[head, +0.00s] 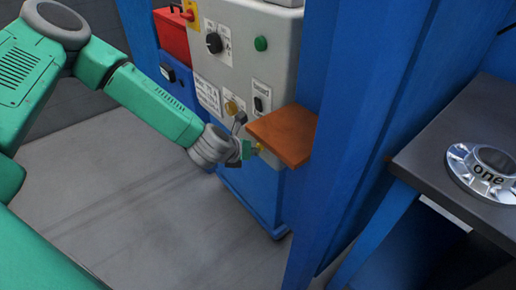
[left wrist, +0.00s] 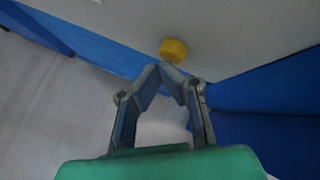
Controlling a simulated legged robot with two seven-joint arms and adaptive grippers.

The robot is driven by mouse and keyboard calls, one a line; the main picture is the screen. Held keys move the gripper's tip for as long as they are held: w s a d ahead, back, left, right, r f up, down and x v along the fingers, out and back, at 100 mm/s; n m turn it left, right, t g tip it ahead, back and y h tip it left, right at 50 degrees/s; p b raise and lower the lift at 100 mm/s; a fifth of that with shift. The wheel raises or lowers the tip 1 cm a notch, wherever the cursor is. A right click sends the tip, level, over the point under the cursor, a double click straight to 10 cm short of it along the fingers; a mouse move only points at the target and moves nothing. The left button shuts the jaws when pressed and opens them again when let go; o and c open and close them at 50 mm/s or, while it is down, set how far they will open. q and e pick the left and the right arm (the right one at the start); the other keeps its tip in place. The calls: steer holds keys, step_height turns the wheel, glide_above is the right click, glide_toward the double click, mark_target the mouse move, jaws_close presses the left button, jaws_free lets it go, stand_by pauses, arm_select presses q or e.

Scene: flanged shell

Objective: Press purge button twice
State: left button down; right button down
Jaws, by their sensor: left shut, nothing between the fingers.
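A yellow button (head: 231,107) sits low on the grey control panel (head: 271,80) in the head view, beside a white label. My left gripper (head: 239,121) is close in front of the panel, just below this button. In the left wrist view a round yellow button (left wrist: 173,50) stands out from the pale panel face, just beyond the fingertips. The fingers of my left gripper (left wrist: 165,70) meet at the tips and hold nothing. I cannot tell whether the tips touch the button. My right gripper is not in view.
A brown shelf (head: 284,135) juts out right of my left gripper. A blue post (head: 350,110) stands beyond it. A dark table (head: 435,160) at the right bears a metal flanged part (head: 486,173). The panel also has a black knob (head: 214,43) and a green button (head: 261,43).

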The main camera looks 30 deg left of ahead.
arm_select(q)
steer(key=shift+w+d, duration=0.2)
steer(key=shift+w, duration=0.2)
stand_by(0.5)
steer(key=shift+s, duration=0.1)
steer(key=shift+s+a, duration=0.35)
steer(key=shift+s, duration=0.4)
steer(key=s, duration=0.1)
steer(key=s+a, duration=0.1)
steer(key=s, duration=0.1)
steer(key=s+a, duration=0.1)
steer(key=shift+s, duration=0.35)
stand_by(0.7)
